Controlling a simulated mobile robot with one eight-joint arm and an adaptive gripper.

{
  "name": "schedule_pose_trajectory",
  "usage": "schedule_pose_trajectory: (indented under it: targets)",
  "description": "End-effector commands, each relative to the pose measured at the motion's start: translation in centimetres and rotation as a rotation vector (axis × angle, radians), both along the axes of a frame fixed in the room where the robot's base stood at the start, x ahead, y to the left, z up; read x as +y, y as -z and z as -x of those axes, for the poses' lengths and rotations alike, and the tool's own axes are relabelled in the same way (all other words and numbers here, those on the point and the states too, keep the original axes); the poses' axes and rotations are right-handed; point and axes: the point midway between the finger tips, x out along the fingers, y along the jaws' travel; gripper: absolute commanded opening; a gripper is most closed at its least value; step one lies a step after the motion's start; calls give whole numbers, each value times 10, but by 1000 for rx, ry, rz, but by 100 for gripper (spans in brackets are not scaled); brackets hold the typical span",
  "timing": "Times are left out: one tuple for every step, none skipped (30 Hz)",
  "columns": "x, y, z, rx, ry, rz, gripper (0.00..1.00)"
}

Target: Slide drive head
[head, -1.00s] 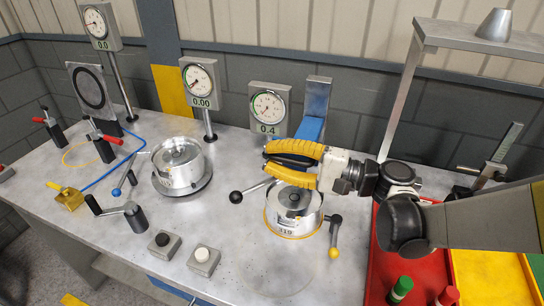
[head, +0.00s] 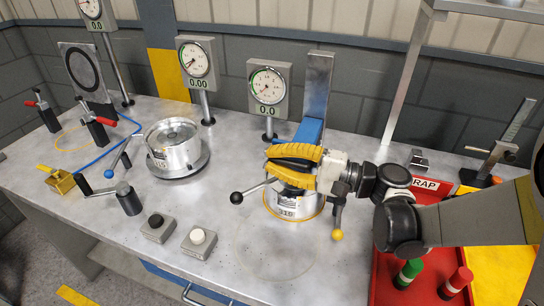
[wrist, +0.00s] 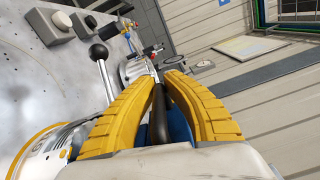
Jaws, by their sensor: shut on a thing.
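My gripper (head: 272,160) has yellow ribbed fingers and is shut on a black bar (wrist: 158,115), which runs between the fingers in the wrist view. The bar seems to belong to the drive head, with a blue body (head: 308,131) on an upright metal column (head: 318,80) just behind the gripper. My gripper is low over a metal cylinder (head: 288,210) with a yellow ring at its base, and hides its top. A black-knobbed lever (head: 236,198) and a yellow-knobbed lever (head: 337,235) stick out beside it. Contact between bar and cylinder is hidden.
A dial gauge (head: 269,87) behind reads 0.0. A second metal cylinder (head: 173,150) stands left on a round base. Two push-button boxes (head: 159,227) sit in front. A red scrap tray (head: 392,270) with two capped tubes is at right.

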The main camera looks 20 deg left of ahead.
Motion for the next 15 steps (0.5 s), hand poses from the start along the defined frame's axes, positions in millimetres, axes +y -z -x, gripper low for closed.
schedule_pose_trajectory:
  targets:
    - [0,3,1,-1,-2,9,0]
    - [0,3,1,-1,-2,9,0]
    - [0,3,1,-1,-2,9,20]
    - [0,3,1,-1,-2,9,29]
    - [0,3,1,-1,-2,8,34]
    - [0,3,1,0,-2,8,34]
    - [0,2,1,0,-1,7,34]
    - [0,2,1,0,-1,7,34]
    - [0,2,1,-1,-1,6,34]
    - [0,2,1,-1,-1,6,34]
    - [0,2,1,-1,-1,6,34]
    - [0,2,1,-1,-1,5,34]
    - [0,2,1,-1,-1,5,34]
    - [-1,2,1,-1,-1,5,34]
    - [-3,1,1,-1,-1,5,34]
